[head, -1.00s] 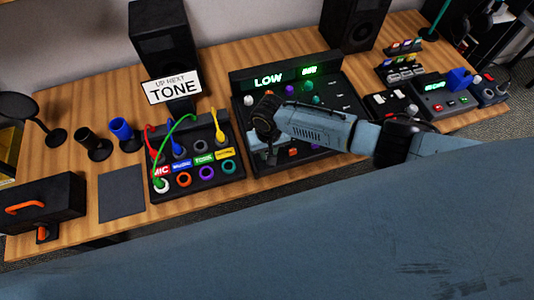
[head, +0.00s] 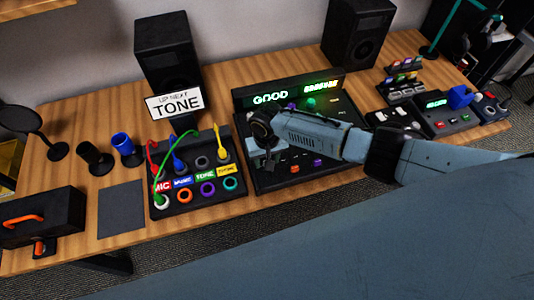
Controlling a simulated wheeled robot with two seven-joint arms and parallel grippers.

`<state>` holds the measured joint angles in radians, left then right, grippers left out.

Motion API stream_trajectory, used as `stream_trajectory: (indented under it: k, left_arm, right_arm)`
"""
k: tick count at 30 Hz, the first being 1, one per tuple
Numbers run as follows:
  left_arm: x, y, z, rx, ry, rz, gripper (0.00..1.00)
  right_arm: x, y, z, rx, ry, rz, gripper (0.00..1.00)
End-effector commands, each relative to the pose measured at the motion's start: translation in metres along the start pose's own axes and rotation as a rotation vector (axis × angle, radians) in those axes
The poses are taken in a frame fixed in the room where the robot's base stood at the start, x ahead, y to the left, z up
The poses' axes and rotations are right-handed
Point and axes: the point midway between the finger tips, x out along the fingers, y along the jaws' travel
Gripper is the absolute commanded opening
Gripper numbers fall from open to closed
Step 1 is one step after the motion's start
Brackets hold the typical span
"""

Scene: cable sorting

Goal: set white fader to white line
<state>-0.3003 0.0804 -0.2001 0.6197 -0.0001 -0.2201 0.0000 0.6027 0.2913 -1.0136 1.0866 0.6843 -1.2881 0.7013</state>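The gripper and wrist cover that area, so I cannot make out the white fader or the white line. Whether the fingers are closed on anything is hidden. My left gripper is out of view.
A patch box (head: 200,197) with coloured cables stands left of the panel, close to my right gripper. Two black speakers (head: 163,50) stand behind. Small control boxes (head: 440,115) sit at the right. A dark mat (head: 121,208) lies on the left.

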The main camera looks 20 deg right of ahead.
Motion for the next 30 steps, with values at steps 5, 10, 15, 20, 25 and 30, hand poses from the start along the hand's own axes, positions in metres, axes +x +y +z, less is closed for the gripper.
stream_trajectory:
  k: [5, 10, 15, 20, 25, 30]
  left_arm:
    - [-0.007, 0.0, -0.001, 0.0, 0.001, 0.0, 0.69]
    - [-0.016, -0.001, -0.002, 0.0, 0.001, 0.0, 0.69]
    - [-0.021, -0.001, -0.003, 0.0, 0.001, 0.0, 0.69]
    - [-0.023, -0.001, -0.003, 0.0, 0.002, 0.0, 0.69]
    - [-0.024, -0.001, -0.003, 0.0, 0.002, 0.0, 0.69]
    - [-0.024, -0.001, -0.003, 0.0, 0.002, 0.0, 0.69]
  right_arm:
    - [-0.022, 0.001, 0.0, -0.001, 0.002, -0.001, 0.44]
    - [-0.061, 0.001, -0.001, -0.001, 0.003, -0.001, 0.44]
    - [-0.098, 0.0, -0.001, 0.0, 0.003, -0.002, 0.44]
    - [-0.121, 0.001, -0.001, 0.0, 0.003, -0.001, 0.44]
    - [-0.132, 0.001, 0.0, 0.001, 0.001, 0.0, 0.44]
    - [-0.133, 0.001, 0.0, 0.002, 0.001, 0.001, 0.44]
